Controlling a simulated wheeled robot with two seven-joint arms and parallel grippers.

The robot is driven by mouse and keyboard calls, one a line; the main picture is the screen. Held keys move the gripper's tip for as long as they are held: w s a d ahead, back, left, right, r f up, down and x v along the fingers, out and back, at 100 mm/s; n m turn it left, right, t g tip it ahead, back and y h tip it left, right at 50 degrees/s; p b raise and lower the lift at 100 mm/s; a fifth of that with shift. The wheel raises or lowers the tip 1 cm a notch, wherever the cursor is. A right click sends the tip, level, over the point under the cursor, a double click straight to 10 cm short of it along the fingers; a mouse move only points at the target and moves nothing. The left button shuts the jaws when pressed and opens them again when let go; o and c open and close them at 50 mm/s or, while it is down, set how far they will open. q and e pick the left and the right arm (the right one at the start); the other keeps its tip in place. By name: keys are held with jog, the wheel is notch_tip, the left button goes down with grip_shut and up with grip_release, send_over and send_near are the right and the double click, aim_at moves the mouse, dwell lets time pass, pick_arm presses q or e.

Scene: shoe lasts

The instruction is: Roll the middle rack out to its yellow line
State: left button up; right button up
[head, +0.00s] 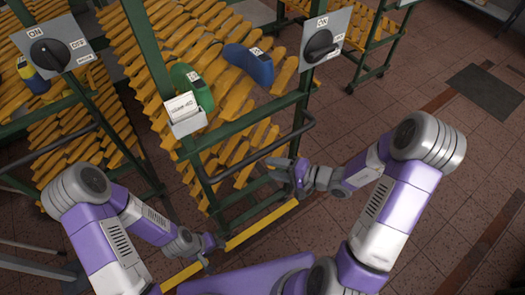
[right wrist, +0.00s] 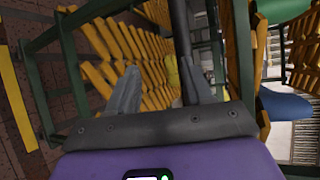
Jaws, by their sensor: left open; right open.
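The middle rack has a green frame (head: 158,62) filled with orange-yellow shoe lasts (head: 192,40). A grey horizontal handle bar (head: 262,152) crosses its front; a dark bar (right wrist: 182,45) also shows in the right wrist view. The yellow line (head: 262,226) runs along the floor close to the rack's foot. My right gripper (head: 277,168) is open near the right end of the bar. In the right wrist view the bar appears between its fingers (right wrist: 160,92), nearer the right one; contact cannot be told. My left gripper (head: 208,244) is open, low by the yellow line.
A card holder (head: 187,116), a green last (head: 192,84) and a blue last (head: 250,63) sit at the rack's front. Grey switch boxes stand left (head: 52,46) and right (head: 324,38). Another rack (head: 362,42) stands behind right. Tiled floor (head: 450,215) is clear at right.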

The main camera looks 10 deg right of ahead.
jog(key=w+a+r+t+b, duration=0.1)
jog(key=w+a+t, duration=0.1)
jog(key=w, duration=0.6)
jog(key=shift+a+m+t+h, duration=0.15)
jog(key=shift+m+t+h, duration=0.15)
jog(key=shift+m, duration=0.1)
grip_shut()
